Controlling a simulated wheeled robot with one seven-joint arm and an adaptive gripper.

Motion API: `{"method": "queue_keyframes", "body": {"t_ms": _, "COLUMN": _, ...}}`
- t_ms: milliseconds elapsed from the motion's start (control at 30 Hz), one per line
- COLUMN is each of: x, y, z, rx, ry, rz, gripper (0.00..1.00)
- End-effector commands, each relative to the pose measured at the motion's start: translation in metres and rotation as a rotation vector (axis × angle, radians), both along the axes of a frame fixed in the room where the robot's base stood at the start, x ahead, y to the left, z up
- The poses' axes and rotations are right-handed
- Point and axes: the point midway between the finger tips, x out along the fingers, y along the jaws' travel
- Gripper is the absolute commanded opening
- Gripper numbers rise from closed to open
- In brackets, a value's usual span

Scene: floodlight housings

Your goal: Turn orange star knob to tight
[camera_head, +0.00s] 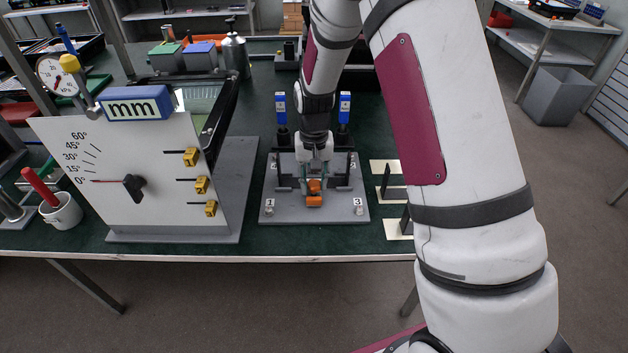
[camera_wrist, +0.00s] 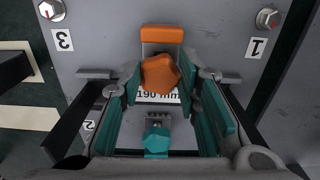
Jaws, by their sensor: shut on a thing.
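The orange star knob (camera_wrist: 160,72) sits on the grey plate (camera_head: 285,212), in front of an orange block (camera_wrist: 162,35). My gripper (camera_wrist: 160,78) points down with its teal fingers on either side of the knob, shut on it. In the head view my gripper (camera_head: 314,182) is over the front middle of the plate, and the knob (camera_head: 314,187) shows only in part between the fingers. A label reading "190 mm" (camera_wrist: 158,97) lies beside the knob, partly covered by it. I see no clear mark for tight or loose.
A teal part (camera_wrist: 156,142) lies between my finger bases in the wrist view. Numbered corners carry small metal fittings (camera_wrist: 51,10) (camera_wrist: 267,18). Two blue-tagged posts (camera_head: 281,108) (camera_head: 344,108) stand behind the plate. A white angle board (camera_head: 120,165) stands left; cream pads (camera_head: 397,229) lie right.

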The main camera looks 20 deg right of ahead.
Motion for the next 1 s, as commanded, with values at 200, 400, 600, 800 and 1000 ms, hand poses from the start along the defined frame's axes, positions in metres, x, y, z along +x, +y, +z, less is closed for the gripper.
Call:
{"method": "queue_keyframes", "body": {"t_ms": 200, "x": 0.000, "y": 0.000, "z": 0.000, "rx": 0.000, "ry": 0.000, "rz": 0.001, "gripper": 0.34}}
{"method": "queue_keyframes", "body": {"t_ms": 400, "x": 0.000, "y": 0.000, "z": 0.000, "rx": 0.000, "ry": 0.000, "rz": 0.002, "gripper": 0.50}}
{"method": "queue_keyframes", "body": {"t_ms": 600, "x": 0.000, "y": 0.000, "z": 0.001, "rx": 0.000, "ry": -0.001, "rz": 0.002, "gripper": 0.50}}
{"method": "queue_keyframes", "body": {"t_ms": 800, "x": 0.001, "y": 0.000, "z": 0.023, "rx": 0.000, "ry": -0.004, "rz": 0.002, "gripper": 0.50}}
{"method": "queue_keyframes", "body": {"t_ms": 1000, "x": 0.001, "y": 0.000, "z": 0.065, "rx": -0.001, "ry": -0.006, "rz": 0.001, "gripper": 0.50}}
